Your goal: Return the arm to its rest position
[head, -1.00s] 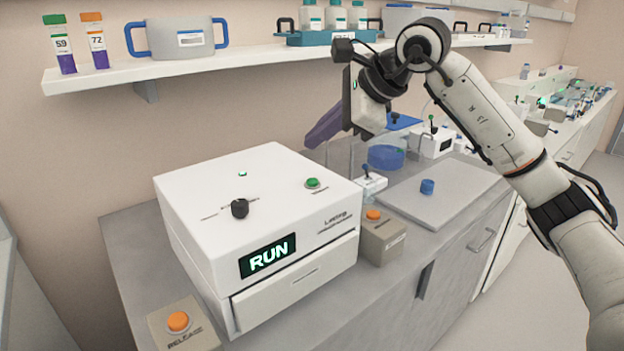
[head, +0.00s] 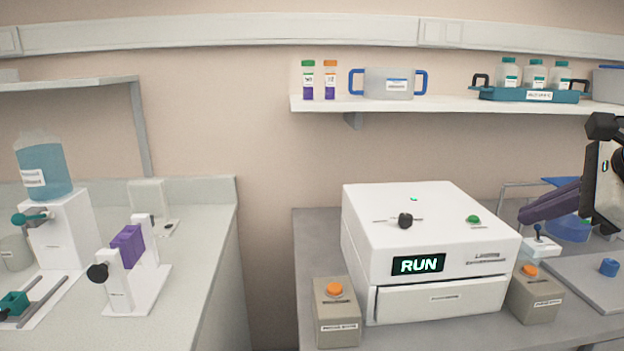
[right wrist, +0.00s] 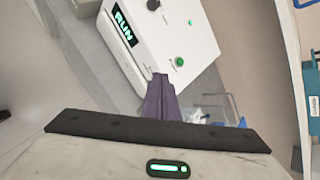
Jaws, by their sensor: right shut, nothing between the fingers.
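My right gripper (head: 524,214) is at the right edge of the head view, with purple fingers pointing left. The fingers are shut with nothing between them. They appear just right of the white box machine (head: 430,240), whose display reads RUN. In the right wrist view the shut purple fingers (right wrist: 160,84) point toward the white machine (right wrist: 165,45), apart from it as far as I can tell. Most of my right arm is cut off by the head view's right edge. My left gripper is not in view.
Boxes with orange buttons stand left (head: 336,310) and right (head: 535,295) of the machine. A grey plate with a blue cap (head: 609,267) lies right. A shelf (head: 440,104) holds tubes and containers above. A left bench (head: 215,260) carries a purple rack (head: 128,245).

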